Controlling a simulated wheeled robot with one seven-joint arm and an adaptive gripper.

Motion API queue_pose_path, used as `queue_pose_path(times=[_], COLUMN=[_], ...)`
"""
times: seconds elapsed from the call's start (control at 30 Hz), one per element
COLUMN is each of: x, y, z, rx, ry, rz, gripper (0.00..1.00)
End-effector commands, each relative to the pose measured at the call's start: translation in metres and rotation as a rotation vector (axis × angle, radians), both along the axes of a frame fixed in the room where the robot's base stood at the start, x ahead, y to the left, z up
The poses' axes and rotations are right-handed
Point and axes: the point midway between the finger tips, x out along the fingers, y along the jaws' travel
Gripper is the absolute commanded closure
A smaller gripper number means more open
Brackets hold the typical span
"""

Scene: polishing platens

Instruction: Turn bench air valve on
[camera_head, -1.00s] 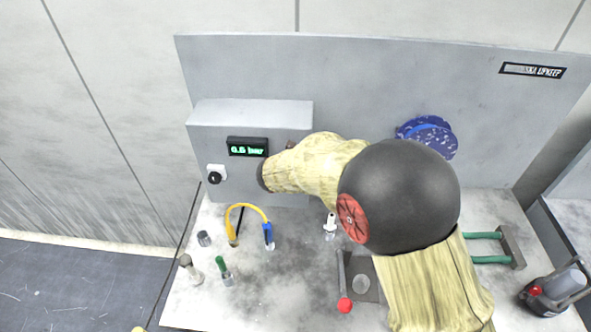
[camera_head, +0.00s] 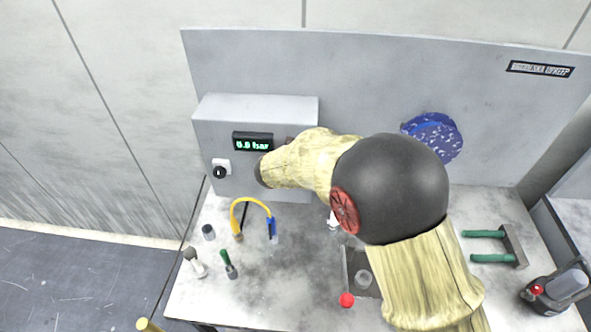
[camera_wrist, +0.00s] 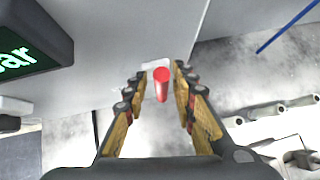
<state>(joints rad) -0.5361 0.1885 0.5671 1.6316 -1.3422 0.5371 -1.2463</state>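The air control box (camera_head: 258,107) stands at the back left of the bench with a green pressure display (camera_head: 252,141) on its front. The display also shows in the wrist view (camera_wrist: 30,45); its digits are blurred and look like 0.0 bar. A red cylindrical handle (camera_wrist: 161,84) on a pale plate, apparently the valve's, shows between my fingertips in the wrist view. My gripper (camera_wrist: 160,82) is open, a finger on each side of the handle with gaps visible. In the head view my arm hides the gripper's fingers and the red handle.
Blue discs (camera_head: 436,137) hang behind my arm. A green-handled tool (camera_head: 490,246) lies at right.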

Motion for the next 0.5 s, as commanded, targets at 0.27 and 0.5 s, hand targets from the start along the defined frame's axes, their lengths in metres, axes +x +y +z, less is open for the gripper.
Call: queue_pose_path(times=[0.27,0.5], x=[0.000,-0.011], y=[-0.001,0.003], z=[0.000,0.014], rx=[-0.001,0.000], ry=[-0.001,-0.003], rz=[-0.001,0.001], gripper=[0.69,0.69])
